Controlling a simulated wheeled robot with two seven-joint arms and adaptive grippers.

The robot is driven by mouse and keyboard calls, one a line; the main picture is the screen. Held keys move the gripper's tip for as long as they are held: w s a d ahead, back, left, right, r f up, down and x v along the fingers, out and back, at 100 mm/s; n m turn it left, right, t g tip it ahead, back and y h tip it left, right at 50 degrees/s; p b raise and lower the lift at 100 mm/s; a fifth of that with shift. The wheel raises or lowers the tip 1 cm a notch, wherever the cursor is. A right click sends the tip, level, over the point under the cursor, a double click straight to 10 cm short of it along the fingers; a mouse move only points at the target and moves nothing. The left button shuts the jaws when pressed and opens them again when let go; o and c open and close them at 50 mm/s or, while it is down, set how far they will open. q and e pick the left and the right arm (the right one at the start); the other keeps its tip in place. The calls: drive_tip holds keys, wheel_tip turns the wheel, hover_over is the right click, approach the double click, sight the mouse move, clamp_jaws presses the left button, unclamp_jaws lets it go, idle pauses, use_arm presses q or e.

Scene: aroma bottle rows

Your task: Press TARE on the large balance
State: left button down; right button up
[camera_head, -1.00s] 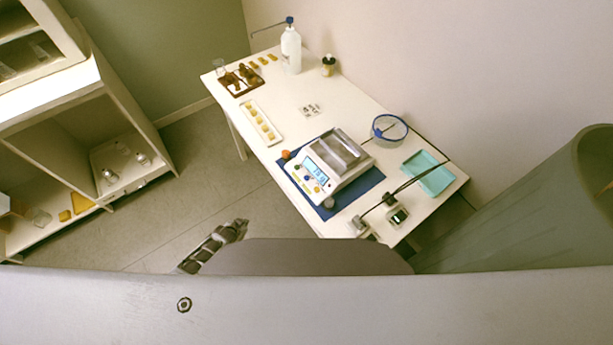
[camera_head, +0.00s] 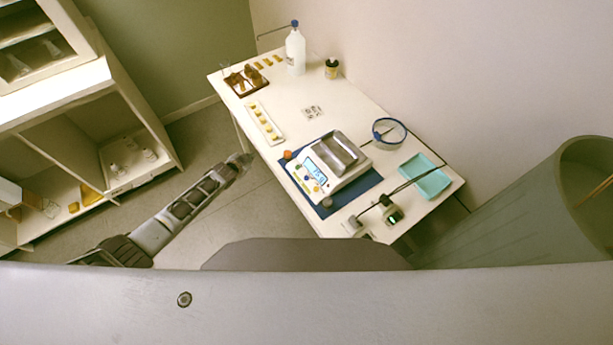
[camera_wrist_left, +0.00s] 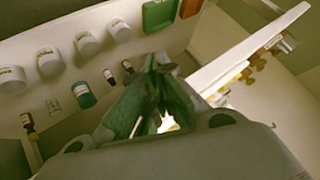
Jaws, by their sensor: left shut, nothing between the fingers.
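The large balance (camera_head: 322,181) stands on a blue mat (camera_head: 352,200) on the white table, with a steel pan (camera_head: 342,152) and a lit display (camera_head: 318,177). Small coloured buttons (camera_head: 306,180) sit on its front panel, too small to read. My left gripper (camera_head: 243,160) is shut and empty, over the floor to the left of the table, apart from the balance. In the left wrist view its fingers (camera_wrist_left: 160,95) show in the middle, and I cannot make out the balance there. My right gripper is not in view.
An orange ball-like item (camera_head: 287,155) lies by the balance's left corner. A white strip tray (camera_head: 264,123), a wash bottle (camera_head: 295,52), a blue-rimmed bowl (camera_head: 389,132), a teal tray (camera_head: 426,177) and a small device (camera_head: 391,215) share the table. A shelf unit (camera_head: 120,120) stands left.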

use_arm(q)
drive_tip(key=shift+m+t, duration=0.3)
drive_tip(key=shift+m, duration=0.1)
drive_tip(key=r, duration=0.1)
drive_tip(key=w+d+r, duration=0.1)
drive_tip(key=r, duration=0.1)
drive_tip(key=w+r, duration=0.1)
drive_tip(key=r, duration=0.1)
drive_tip(key=shift+d+p, duration=0.25)
drive_tip(key=shift+p, duration=0.05)
drive_tip(key=s+d+r+m+g+h+p, duration=0.1)
drive_tip(key=s+d+r+m+h, duration=0.25)
drive_tip(key=d+r, duration=0.6)
drive_tip(key=s+d+r+m+g+h+p, duration=0.1)
drive_tip(key=s+d+r+m+g, duration=0.2)
drive_tip(key=s+d, duration=0.9)
wheel_tip(320, 180, up, 2)
drive_tip(key=d+m, duration=0.2)
drive_tip(key=m, duration=0.1)
drive_tip(key=shift+r, duration=0.15)
drive_tip(key=shift+f+h, duration=0.2)
drive_tip(key=shift+h, duration=0.05)
